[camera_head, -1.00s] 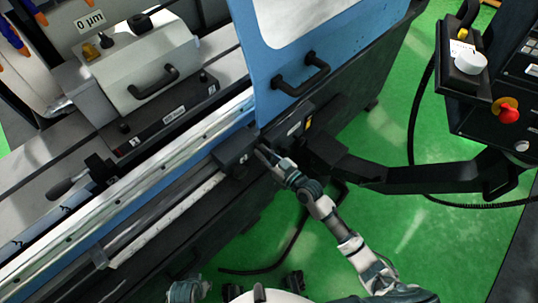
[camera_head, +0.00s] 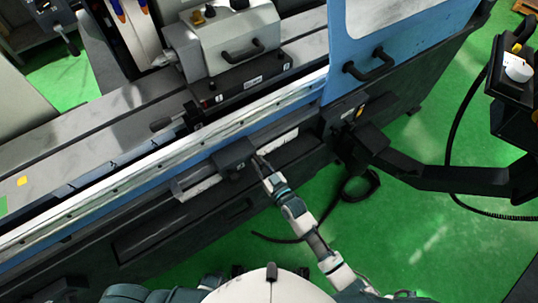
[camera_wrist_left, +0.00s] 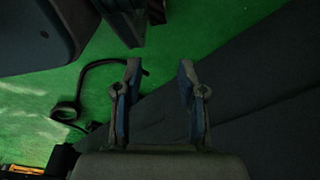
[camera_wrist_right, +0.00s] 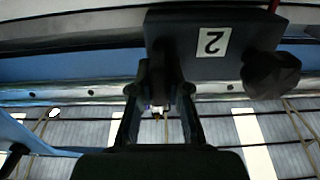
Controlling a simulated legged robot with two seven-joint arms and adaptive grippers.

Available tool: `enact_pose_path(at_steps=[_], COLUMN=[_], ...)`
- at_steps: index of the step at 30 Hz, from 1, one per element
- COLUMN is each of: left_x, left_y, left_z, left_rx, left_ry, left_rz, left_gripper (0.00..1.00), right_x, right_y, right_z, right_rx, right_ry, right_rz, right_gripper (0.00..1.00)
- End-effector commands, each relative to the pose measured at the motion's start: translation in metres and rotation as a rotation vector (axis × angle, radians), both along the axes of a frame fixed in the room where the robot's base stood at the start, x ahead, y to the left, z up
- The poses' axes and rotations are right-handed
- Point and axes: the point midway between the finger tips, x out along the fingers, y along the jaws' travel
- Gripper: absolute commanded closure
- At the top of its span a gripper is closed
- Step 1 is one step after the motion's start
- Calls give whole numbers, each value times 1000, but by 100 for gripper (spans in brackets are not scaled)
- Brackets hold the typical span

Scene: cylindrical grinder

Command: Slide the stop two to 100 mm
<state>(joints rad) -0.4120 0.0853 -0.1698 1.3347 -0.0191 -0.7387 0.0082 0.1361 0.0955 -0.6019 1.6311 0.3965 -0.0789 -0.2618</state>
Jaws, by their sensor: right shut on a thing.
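Stop two is a dark block (camera_head: 234,154) on the scale rail along the machine's front. In the right wrist view the block (camera_wrist_right: 250,28) has a white label "2" and a round black knob at one side. My right gripper (camera_head: 262,165) is at the block's right end, its fingers (camera_wrist_right: 165,95) close together and shut on the stop. In the left wrist view my left gripper (camera_wrist_left: 157,85) is open and empty, above the green floor.
The blue door (camera_head: 395,40) with a black handle (camera_head: 370,65) stands to the right. A dark support arm (camera_head: 440,178) carries a control box (camera_head: 515,72) with a white knob. A black hose (camera_head: 360,188) lies on the green floor. The rail left of the scale looks clear.

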Motion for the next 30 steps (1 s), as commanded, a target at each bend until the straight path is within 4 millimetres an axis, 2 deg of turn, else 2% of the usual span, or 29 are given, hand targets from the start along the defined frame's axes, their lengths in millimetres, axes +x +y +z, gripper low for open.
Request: enact_pose_path(at_steps=[3,7,20,21,23,24,30], left_x=[-13,-20,-23,-23,-23,-23,-23], left_y=[7,9,8,8,8,8,8], left_z=[-9,-16,-19,-20,-20,-20,-20], left_rx=[-1,-2,-1,-1,-1,-1,-1], left_ry=[6,11,16,16,16,16,17], left_rz=[-3,-4,-4,-4,-4,-4,-4], left_gripper=[60,60,60,60,60,60,60], right_x=[-14,-19,-17,-17,-17,-17,-17], right_y=[19,28,27,27,27,27,27], right_z=[-2,-4,-6,-6,-6,-6,-6], right_rx=[0,-3,-4,-5,-5,-5,-5], right_ry=[11,13,12,12,12,12,12], right_rz=[4,4,2,1,1,1,1], right_gripper=[100,100,100,76,61,58,58])
